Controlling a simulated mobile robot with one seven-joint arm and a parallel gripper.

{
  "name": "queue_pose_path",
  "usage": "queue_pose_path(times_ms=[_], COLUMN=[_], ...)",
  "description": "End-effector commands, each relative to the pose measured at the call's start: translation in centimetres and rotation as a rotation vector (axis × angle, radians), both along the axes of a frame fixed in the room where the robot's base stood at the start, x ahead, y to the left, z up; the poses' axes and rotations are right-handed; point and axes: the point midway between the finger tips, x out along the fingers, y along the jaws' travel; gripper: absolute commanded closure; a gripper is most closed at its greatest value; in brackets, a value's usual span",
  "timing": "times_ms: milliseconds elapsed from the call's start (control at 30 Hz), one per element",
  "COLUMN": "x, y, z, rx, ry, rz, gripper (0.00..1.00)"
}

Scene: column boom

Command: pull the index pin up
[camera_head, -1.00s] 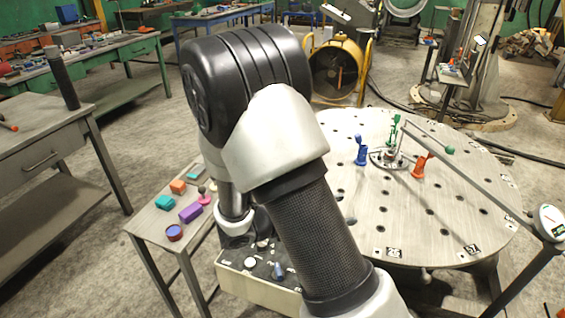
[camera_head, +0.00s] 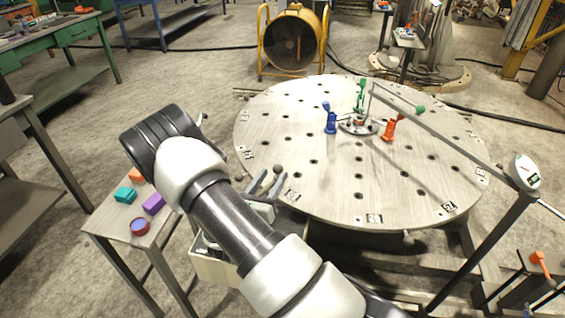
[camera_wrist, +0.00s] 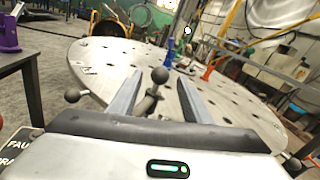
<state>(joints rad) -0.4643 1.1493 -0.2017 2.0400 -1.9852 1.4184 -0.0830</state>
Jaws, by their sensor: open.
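The index pin appears to be the dark ball knob (camera_wrist: 160,75) on a short stem, seen between my fingers in the wrist view. It stands at the near rim of the round table; the ball also shows in the head view (camera_head: 278,168). My gripper (camera_head: 266,178) is at the rim. In the wrist view its two fingers (camera_wrist: 159,88) are open, one on each side of the knob, with visible gaps. Whether they are level with the knob in depth is unclear. The lower stem is hidden by my gripper's body.
The round table (camera_head: 290,110) has many holes. Another ball knob (camera_wrist: 72,95) sticks out left of my fingers. A small side table (camera_head: 105,222) holds coloured blocks.

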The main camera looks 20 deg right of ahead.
Motion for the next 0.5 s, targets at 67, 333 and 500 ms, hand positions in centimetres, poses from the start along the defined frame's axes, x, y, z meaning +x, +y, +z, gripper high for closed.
queue_pose_path(times_ms=[67, 333, 500], x=[1.2, 4.7, 5.7], y=[-1.5, -4.9, -5.9], z=[-0.1, -0.1, 0.0], rx=[0.001, 0.0, 0.0], ry=[-0.002, 0.0, 0.0], rz=[-0.005, -0.003, -0.002], gripper=[0.56, 0.56, 0.56])
